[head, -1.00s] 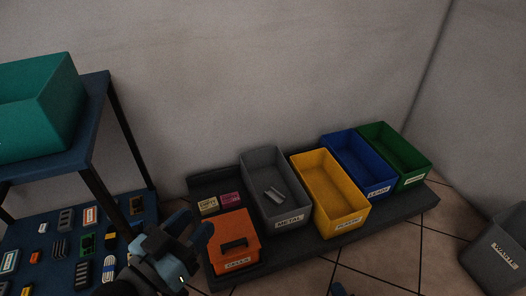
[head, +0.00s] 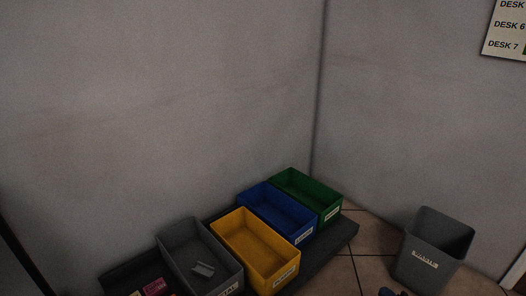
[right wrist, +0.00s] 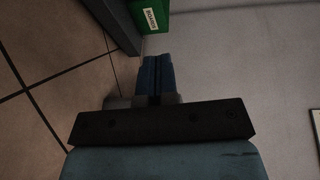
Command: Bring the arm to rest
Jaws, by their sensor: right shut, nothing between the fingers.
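My right gripper (right wrist: 157,78) is shut and empty in the right wrist view, its two blue fingers side by side. Only a small dark blue part of it (head: 392,292) shows at the bottom edge of the head view, just left of the waste bin (head: 425,250). My left gripper is not in view.
Grey (head: 192,230), yellow (head: 250,272), blue (head: 265,227) and green (head: 312,208) bins stand on a dark low platform (head: 346,236) by the wall. The green bin also shows in the right wrist view (right wrist: 148,14). Tiled floor lies between platform and waste bin.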

